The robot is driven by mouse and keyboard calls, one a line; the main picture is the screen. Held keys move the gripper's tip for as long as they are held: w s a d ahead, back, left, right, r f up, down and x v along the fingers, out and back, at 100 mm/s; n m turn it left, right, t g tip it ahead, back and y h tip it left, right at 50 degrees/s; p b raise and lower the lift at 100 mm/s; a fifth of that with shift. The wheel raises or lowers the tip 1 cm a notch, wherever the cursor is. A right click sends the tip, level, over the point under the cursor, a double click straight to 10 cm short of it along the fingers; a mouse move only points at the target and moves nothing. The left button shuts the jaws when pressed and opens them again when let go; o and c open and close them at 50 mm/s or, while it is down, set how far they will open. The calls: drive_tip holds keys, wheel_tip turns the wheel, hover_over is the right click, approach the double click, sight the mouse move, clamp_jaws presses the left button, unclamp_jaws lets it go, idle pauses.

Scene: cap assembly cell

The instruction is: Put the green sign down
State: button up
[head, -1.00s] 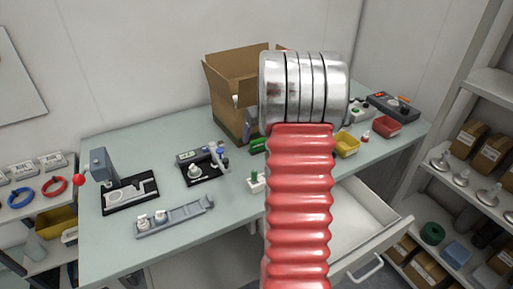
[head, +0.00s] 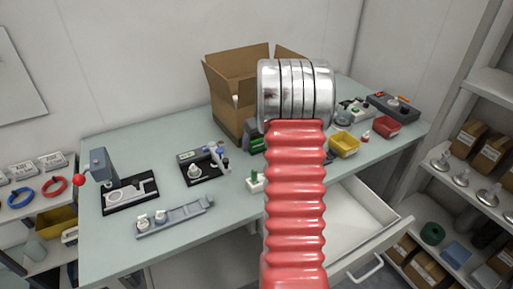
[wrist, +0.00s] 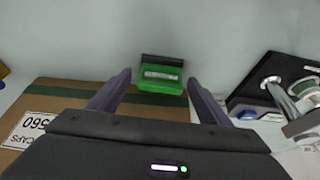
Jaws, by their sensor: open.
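The green sign (wrist: 161,76) stands on the pale table top in the wrist view, with a dark strip along its far edge and a light label on it. My gripper (wrist: 158,79) is open, its two dark fingers spread to the left and right of the sign, with a gap visible on each side. In the head view a small part of the green sign (head: 257,144) shows beside the cardboard box; my arm hides the rest and most of my gripper.
The open cardboard box (head: 230,110) stands close by; its printed side (wrist: 60,104) fills the wrist view's lower left. A black fixture (head: 204,170) lies left of the sign. Yellow (head: 345,147) and red (head: 386,127) bins stand right. A drawer (head: 360,225) hangs open in front.

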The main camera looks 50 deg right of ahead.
drive_tip(key=shift+c, duration=0.5)
drive_tip(key=c, duration=1.2)
drive_tip(key=shift+o, duration=0.2)
wheel_tip(320, 180, up, 10)
drive_tip(key=shift+f, duration=0.1)
idle(0.4)
